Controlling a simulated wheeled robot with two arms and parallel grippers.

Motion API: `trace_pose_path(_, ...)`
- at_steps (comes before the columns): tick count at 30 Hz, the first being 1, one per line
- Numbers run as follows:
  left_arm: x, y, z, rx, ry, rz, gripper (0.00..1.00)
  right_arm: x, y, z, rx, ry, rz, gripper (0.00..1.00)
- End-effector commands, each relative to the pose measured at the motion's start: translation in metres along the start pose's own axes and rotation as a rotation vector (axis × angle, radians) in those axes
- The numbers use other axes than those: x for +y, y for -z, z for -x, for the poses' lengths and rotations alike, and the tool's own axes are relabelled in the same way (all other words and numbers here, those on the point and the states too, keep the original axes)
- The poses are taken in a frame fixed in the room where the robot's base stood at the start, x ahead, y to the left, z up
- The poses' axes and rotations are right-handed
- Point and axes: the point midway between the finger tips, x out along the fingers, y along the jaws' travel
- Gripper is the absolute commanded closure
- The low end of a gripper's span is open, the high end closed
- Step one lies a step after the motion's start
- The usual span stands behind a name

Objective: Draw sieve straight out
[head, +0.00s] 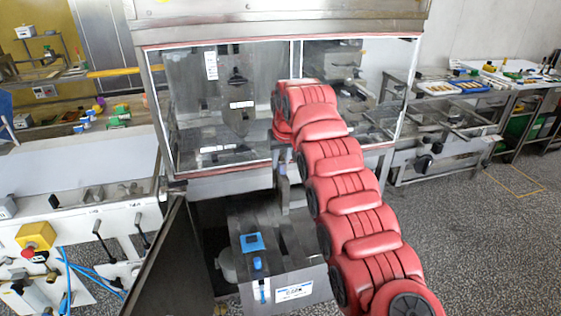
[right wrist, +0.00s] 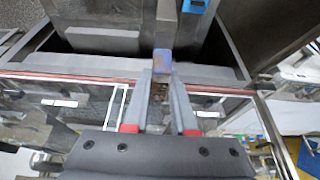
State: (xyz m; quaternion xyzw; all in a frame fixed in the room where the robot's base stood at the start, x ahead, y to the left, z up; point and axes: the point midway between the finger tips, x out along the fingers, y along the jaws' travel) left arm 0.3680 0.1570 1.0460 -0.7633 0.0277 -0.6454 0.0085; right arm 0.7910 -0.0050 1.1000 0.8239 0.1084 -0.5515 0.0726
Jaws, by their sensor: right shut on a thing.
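My right arm reaches up across the head view and bends down at the front of the glazed machine (head: 215,180). My right gripper (head: 282,172) points down there, small and partly hidden by the arm. In the right wrist view my right gripper (right wrist: 162,76) is shut on the blue-grey end of a narrow grey bar, which looks like the sieve's handle (right wrist: 162,56). The bar runs on from the fingertips towards the dark opening under the machine. The sieve's body cannot be made out. My left gripper is not in view.
A grey tank (head: 290,285) with a blue tag and white label stands below the machine. An open dark door panel (head: 160,265) is left of it. A white control unit (head: 75,240) with levers stands further left. Speckled floor (head: 455,240) is clear at right.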

Motion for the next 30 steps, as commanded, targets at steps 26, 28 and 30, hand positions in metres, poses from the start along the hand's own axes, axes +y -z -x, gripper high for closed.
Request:
trace_pose_path(26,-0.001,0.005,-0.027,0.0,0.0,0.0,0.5,0.0,0.012,0.028,0.002,0.0,-0.001,1.0)
trace_pose_path(28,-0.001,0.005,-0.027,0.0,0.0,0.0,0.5,0.001,0.012,0.026,0.002,-0.003,-0.007,1.0)
trace_pose_path(30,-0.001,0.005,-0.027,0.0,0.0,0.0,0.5,0.004,0.011,0.022,0.003,-0.007,-0.019,1.0)
